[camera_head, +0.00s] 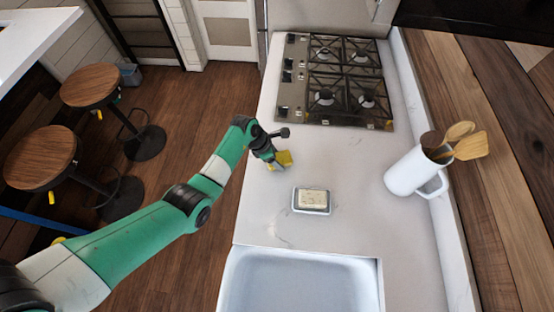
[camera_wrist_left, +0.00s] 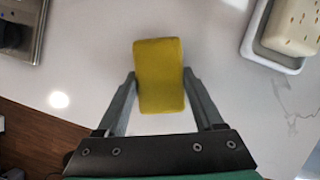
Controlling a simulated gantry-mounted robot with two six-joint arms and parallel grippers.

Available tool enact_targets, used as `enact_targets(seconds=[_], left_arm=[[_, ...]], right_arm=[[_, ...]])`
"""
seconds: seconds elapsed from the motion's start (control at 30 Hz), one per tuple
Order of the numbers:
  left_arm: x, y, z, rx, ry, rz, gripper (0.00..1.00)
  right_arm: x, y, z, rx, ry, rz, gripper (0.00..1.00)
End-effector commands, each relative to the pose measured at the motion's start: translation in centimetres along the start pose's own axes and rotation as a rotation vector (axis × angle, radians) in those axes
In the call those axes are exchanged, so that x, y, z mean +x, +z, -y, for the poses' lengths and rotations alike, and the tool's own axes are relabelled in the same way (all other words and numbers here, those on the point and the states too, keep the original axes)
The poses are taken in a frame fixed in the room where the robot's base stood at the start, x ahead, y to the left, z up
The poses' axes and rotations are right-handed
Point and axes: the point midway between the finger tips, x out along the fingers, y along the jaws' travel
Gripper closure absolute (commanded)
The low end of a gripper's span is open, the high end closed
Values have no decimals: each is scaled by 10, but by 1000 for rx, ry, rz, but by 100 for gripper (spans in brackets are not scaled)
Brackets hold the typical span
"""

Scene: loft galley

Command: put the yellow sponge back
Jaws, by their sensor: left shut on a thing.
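The yellow sponge (camera_head: 284,158) is at my left gripper (camera_head: 273,161), over the counter near its left edge. In the left wrist view the yellow sponge (camera_wrist_left: 159,75) sits between the two fingers of the left gripper (camera_wrist_left: 159,84), which are shut on its sides. A small light dish (camera_head: 312,210) holding a pale cream block (camera_head: 312,199) stands on the counter, in front of and to the right of the gripper. The dish (camera_wrist_left: 262,54) shows partly in the left wrist view at the upper right. My right gripper is in neither view.
A sink basin (camera_head: 300,285) lies at the front of the counter (camera_head: 345,150). A gas hob (camera_head: 337,82) is at the back. A white jug (camera_head: 410,173) with wooden utensils (camera_head: 462,143) stands by the right wall. Stools (camera_head: 90,85) stand at the left.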

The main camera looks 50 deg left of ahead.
Motion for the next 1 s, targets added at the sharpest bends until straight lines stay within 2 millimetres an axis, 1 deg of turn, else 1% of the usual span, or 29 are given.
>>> enact_targets(seconds=[0.2, 0.33, 0.37, 0.5, 0.53, 0.77, 0.83, 0.93, 1.0], left_arm=[[0, 0, 0, 1, 1, 1, 83], [4, -1, 0, 0, 0, 1, 83], [3, -1, 0, 0, 1, 1, 28], [3, -1, 0, 0, 1, 1, 2], [3, -1, 0, 0, 1, 1, 1], [3, -1, 0, 0, 0, 1, 1], [0, 0, 0, 0, 1, 1, 1], [-12, 2, -1, 0, 2, 3, 1], [-26, 2, -1, 0, 3, 3, 1]], right_arm=[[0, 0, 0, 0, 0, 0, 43], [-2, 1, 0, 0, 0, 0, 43], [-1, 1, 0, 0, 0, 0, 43], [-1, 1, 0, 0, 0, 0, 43], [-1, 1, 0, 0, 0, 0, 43], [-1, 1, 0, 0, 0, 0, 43], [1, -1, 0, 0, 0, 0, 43], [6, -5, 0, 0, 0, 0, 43], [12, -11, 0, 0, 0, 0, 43]])
